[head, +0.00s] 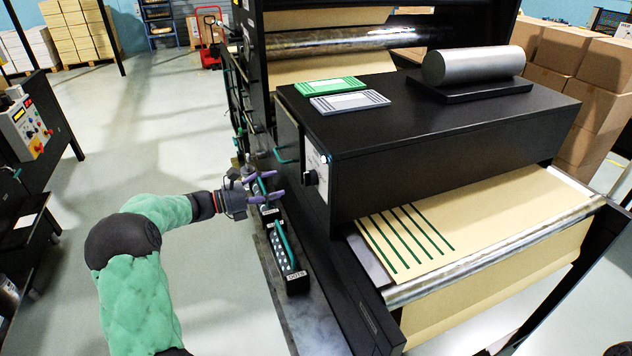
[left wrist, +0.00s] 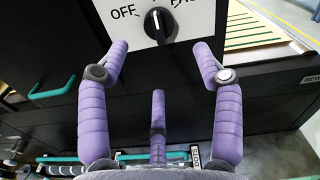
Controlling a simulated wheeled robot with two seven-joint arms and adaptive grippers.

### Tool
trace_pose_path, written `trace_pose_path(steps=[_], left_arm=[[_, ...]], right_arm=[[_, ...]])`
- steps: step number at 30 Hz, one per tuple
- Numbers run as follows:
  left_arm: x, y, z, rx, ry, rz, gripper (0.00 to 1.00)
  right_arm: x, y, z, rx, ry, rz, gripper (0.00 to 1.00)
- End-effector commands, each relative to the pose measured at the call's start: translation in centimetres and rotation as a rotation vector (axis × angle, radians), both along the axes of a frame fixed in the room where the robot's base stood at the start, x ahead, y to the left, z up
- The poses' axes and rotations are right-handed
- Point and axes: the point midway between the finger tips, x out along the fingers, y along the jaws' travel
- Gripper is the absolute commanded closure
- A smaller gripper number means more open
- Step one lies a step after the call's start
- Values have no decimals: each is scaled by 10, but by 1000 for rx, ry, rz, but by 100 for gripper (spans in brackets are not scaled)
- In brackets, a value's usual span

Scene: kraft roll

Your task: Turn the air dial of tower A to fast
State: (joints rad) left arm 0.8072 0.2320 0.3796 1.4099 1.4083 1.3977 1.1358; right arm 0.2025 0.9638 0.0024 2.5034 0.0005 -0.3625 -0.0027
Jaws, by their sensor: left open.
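The black dial (left wrist: 158,24) sits on a white panel (left wrist: 172,38) near the top of the left wrist view. OFF is printed to its left, and a word cut off by the frame edge is to its right. Its white pointer mark is directed roughly up, between the two words. In the head view the dial (head: 311,177) is on the left end of the black tower (head: 430,130). My left gripper (head: 277,187) has purple fingers spread open and empty, left of the dial and apart from it. In the left wrist view the fingers (left wrist: 160,62) are below the dial.
A black rack marked DOTS (head: 297,280) with a green handle stands below my left gripper. A green handle (left wrist: 52,88) is left of the panel. Green and grey plates (head: 350,101) and a metal roller (head: 473,65) lie on top. Open floor is at left.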

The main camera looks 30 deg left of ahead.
Motion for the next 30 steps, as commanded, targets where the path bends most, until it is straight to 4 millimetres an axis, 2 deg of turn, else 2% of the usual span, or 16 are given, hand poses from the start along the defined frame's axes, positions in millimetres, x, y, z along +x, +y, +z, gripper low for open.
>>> trace_pose_path(steps=[15,21,30], left_arm=[[63,-55,-3,4,1,-3,34],[74,-64,-2,3,2,-2,34],[75,-65,-2,3,2,-1,34]], right_arm=[[0,0,-17,0,0,0,58],[0,0,-20,0,0,0,58],[0,0,-19,0,0,0,58]])
